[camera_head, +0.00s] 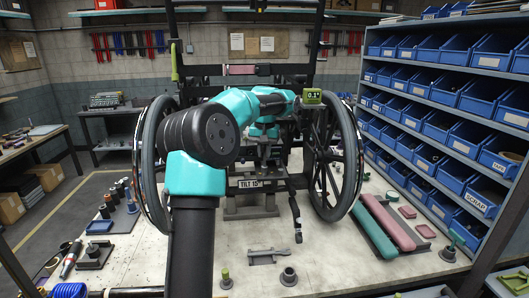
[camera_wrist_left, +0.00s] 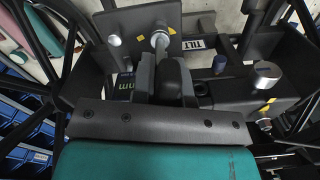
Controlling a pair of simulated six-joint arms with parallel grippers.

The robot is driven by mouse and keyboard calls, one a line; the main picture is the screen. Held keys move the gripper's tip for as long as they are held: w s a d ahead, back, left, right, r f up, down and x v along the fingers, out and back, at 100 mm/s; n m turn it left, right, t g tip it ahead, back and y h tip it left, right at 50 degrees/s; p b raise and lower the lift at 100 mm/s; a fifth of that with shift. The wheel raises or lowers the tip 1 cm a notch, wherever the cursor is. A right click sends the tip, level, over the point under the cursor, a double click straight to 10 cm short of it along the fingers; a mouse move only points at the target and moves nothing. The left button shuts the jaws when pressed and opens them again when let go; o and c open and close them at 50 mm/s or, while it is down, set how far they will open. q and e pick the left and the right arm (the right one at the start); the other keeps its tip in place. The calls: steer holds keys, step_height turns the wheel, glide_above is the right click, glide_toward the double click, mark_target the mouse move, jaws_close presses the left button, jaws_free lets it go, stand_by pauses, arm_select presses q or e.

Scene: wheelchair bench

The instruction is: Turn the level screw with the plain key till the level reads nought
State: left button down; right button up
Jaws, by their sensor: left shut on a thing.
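The level (camera_head: 312,96) is a small green-framed display on the wheelchair frame. It appears to read 0.1°. My left gripper (camera_head: 263,153) is low in the middle of the chair, above the TILT label plate (camera_head: 250,183). In the left wrist view my left gripper (camera_wrist_left: 162,82) is shut on a slim metal piece, apparently the plain key (camera_wrist_left: 160,42). Its bright round end is at a dark plate with yellow warning triangles (camera_wrist_left: 138,30). The fingers hide the rest of the key, and I cannot make out the level screw or whether the key sits on it. My right gripper is not in view.
Wheels (camera_head: 335,160) stand close on both sides of the work. A grey holder (camera_head: 268,256) and small posts stand on the front of the bench. Green and pink pads (camera_head: 388,222) lie at right, beside blue bins (camera_head: 470,140). A silver knob (camera_wrist_left: 267,70) is near my gripper.

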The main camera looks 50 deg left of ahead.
arm_select(q)
steer(key=shift+n, duration=1.2)
steer(key=shift+n, duration=1.1)
steer(key=shift+m, duration=0.7)
steer(key=shift+r, duration=0.15)
steer(key=shift+r, duration=0.9)
steer(key=shift+r, duration=1.95)
